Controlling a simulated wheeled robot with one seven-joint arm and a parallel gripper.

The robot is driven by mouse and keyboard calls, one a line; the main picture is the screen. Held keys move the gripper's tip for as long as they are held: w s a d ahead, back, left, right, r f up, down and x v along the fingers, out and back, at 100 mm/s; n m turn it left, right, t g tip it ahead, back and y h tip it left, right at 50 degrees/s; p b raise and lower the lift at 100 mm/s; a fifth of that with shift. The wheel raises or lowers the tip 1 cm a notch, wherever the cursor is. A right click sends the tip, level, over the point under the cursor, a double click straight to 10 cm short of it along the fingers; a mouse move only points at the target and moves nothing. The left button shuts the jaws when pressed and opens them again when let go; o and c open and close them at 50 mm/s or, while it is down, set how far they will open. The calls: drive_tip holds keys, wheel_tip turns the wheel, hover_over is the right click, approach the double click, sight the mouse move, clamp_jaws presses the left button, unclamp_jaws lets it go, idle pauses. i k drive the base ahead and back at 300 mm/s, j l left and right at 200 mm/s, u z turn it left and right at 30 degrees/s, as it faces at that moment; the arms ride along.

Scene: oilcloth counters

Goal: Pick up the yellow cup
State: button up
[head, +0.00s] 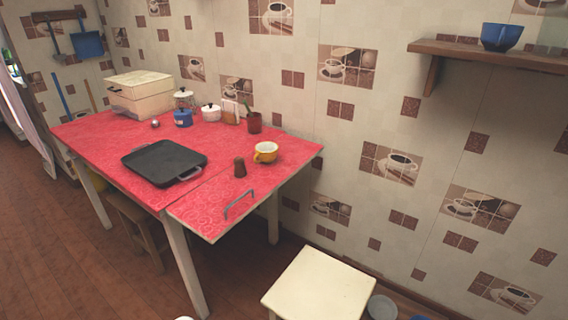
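The yellow cup (265,153) stands upright on the right part of the red-covered table (230,185), in the head view. Its inside looks pale, and its handle appears on the left side. A small brown cup-like object (240,167) stands to its left and nearer, apart from it. My gripper is not in the picture, so I cannot see where it is relative to the cup.
A black griddle pan (163,162) lies left of the cup. A dark red pot (254,122), blue canister (183,118) and white box (140,95) stand along the back. A cream stool (318,284) stands at the front right. A shelf (490,56) holds a blue bowl (501,37).

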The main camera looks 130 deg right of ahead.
sight(266, 151)
drive_tip(key=z, duration=5.1)
drive_tip(key=j+z, duration=0.15)
drive_tip(key=z, duration=0.3)
drive_tip(key=j+z, duration=0.2)
drive_tip(key=z, duration=0.25)
drive_tip(key=k+j+z, duration=0.1)
drive_tip(key=z, duration=0.35)
drive_tip(key=j+z, duration=0.15)
drive_tip(key=z, duration=0.3)
drive_tip(key=k, duration=0.05)
